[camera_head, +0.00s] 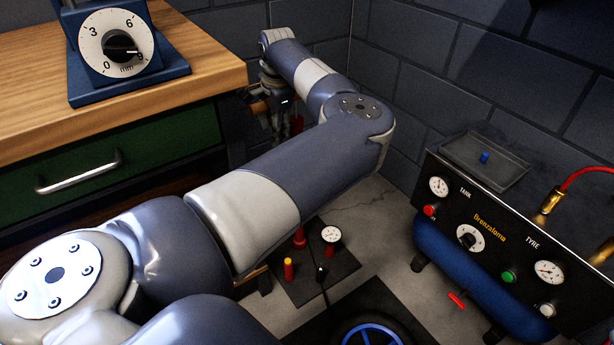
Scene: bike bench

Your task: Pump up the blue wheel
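The blue wheel (372,335) lies at the bottom edge, on a dark mat, and only its upper part shows. A floor pump base (330,277) stands behind it, with a round white gauge (331,234) and a red foot of the barrel. My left arm crosses in front and hides the middle of the pump. Above the arm, a red upright part and a brown handle-like piece (259,107) show. My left gripper (280,108) points down beside these, partly hidden; its fingers are too small and dark to read. My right gripper is out of view.
A compressor (482,240) with dials, buttons and a red hose (588,172) stands at the right. A wooden bench (190,50) with a green drawer (110,165) and a blue dial box (125,80) is at the left. Some grey floor is clear between pump and compressor.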

